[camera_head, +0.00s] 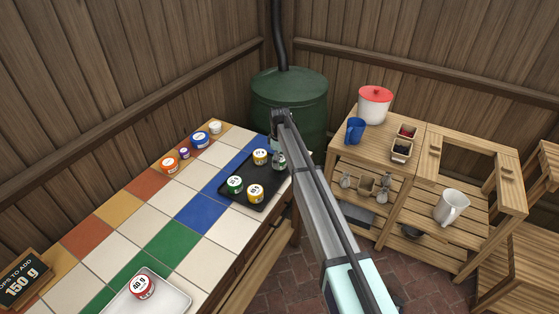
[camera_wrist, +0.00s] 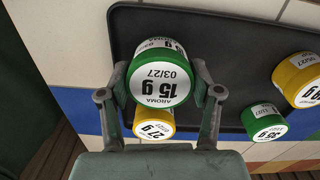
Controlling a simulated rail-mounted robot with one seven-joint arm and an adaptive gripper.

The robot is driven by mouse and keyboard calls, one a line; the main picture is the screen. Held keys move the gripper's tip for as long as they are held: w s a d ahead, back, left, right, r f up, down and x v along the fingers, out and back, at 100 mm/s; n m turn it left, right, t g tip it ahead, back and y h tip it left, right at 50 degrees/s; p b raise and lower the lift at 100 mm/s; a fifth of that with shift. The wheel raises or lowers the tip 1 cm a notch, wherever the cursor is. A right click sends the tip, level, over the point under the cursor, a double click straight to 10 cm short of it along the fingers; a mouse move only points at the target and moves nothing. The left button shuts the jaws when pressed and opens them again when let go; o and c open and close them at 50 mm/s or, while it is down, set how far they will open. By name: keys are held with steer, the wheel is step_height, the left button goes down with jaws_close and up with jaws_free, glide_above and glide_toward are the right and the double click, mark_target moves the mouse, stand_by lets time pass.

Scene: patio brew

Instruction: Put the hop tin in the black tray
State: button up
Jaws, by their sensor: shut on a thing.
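My gripper (camera_wrist: 162,95) is shut on a green tin (camera_wrist: 160,70) with a white lid label reading AROMA, 15 g, 03/27. In the head view my gripper (camera_head: 279,162) is at the right end of the black tray (camera_head: 243,172), and the held tin is hard to make out there. In the wrist view the held tin is over the black tray (camera_wrist: 225,45), near its edge; I cannot tell whether it touches. The tray holds a yellow tin (camera_head: 260,157) close by, a green 35 g tin (camera_head: 234,184) and another yellow tin (camera_head: 255,194).
A white tray (camera_head: 174,302) with a red 40 g tin (camera_head: 142,285) is at the front. Blue (camera_head: 200,139) and orange (camera_head: 169,165) tins stand with smaller ones along the tiled counter's back. A sign (camera_head: 22,279) reads 150 g. A green barrel (camera_head: 290,105) stands behind.

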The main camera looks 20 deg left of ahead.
steer(key=shift+f, duration=0.4)
steer(key=shift+f, duration=0.15)
steer(key=o, duration=1)
